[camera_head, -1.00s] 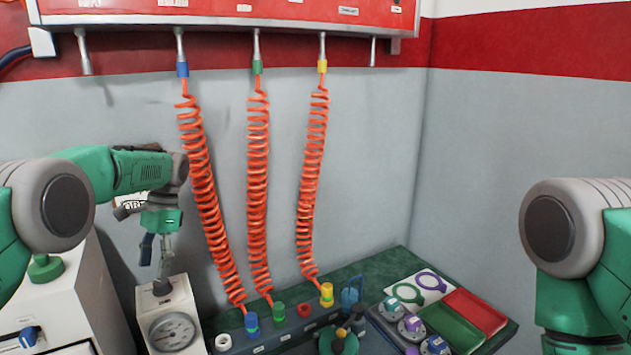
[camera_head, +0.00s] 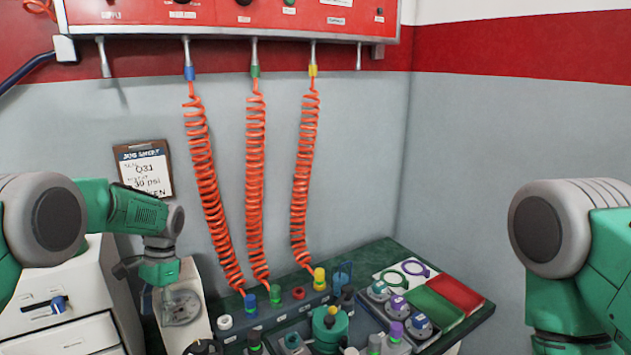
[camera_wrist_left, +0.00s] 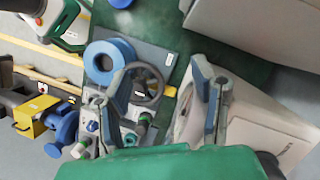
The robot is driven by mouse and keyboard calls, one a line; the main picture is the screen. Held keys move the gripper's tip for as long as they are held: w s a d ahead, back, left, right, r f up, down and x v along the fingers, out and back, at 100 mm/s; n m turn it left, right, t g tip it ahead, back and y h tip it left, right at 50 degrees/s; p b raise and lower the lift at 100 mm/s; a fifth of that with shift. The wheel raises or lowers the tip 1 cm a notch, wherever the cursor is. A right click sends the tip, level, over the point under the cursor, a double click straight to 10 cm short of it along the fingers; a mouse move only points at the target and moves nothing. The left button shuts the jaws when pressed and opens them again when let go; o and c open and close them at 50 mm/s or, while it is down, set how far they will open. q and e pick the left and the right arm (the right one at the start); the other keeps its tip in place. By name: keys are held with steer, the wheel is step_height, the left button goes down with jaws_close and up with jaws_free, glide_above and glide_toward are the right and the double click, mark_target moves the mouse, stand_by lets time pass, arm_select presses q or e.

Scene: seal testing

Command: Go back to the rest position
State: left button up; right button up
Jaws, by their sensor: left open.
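My left gripper (camera_head: 160,294) hangs low at the left, in front of the gauge box (camera_head: 193,275), with its fingers pointing down. In the left wrist view my left gripper (camera_wrist_left: 163,78) has its two grey fingers spread apart with nothing between them. My left arm (camera_head: 130,210) reaches in from the left, bent at the wrist. My right arm (camera_head: 570,250) stands at the right edge, and its gripper is outside the picture.
Three coiled orange hoses (camera_head: 255,180) hang from the red panel (camera_head: 240,14) to a row of coloured fittings. A green bench (camera_head: 370,258) holds trays and knobs. A clipboard (camera_head: 143,168) hangs on the wall. A white cabinet (camera_head: 60,280) stands at the left.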

arm_select(q)
steer(key=s+d+f+n+t+h, duration=0.1)
steer(key=s+d+f, duration=0.1)
steer(key=s+f, duration=0.75)
steer(key=s+d+f+n+t, duration=0.1)
steer(key=s+d+f, duration=0.2)
steer(key=s+f, duration=0.65)
steer(key=s+d+n+t+b, duration=0.2)
steer(key=s+n+b, duration=0.1)
steer(key=s, duration=1.9)
steer(key=shift+r+b, duration=0.35)
steer(key=shift+b, duration=0.2)
steer(key=shift+w, duration=0.15)
